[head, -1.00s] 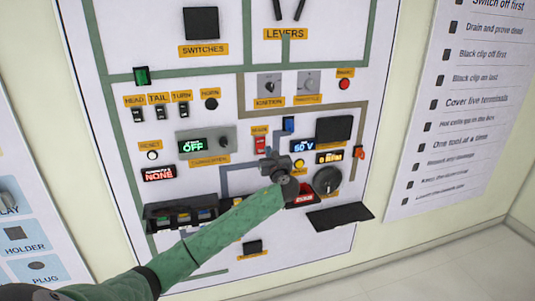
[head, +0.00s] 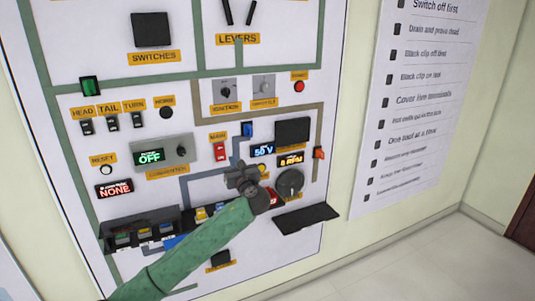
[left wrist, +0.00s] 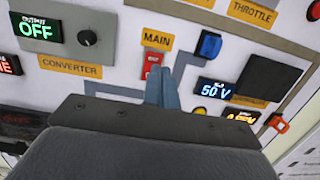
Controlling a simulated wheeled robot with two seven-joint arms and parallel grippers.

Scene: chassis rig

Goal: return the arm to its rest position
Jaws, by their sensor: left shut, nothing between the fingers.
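My left gripper (head: 243,176) shows in the head view at the end of my green-sleeved arm, in front of the lower middle of the white panel (head: 60,125). In the left wrist view its fingers (left wrist: 162,88) are together and empty, and they overlap the lower part of the red MAIN switch (left wrist: 152,62) in the picture. I cannot tell whether they touch it. The MAIN switch also shows in the head view (head: 220,151), just above and left of the gripper. My right gripper is not in view.
The converter box (head: 162,155) reads OFF, and a display (head: 263,150) reads 50 V. A black tray (head: 140,228) and a black shelf (head: 306,218) stick out low on the panel. A checklist poster (head: 420,100) hangs at right. Bare floor (head: 440,255) shows at lower right.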

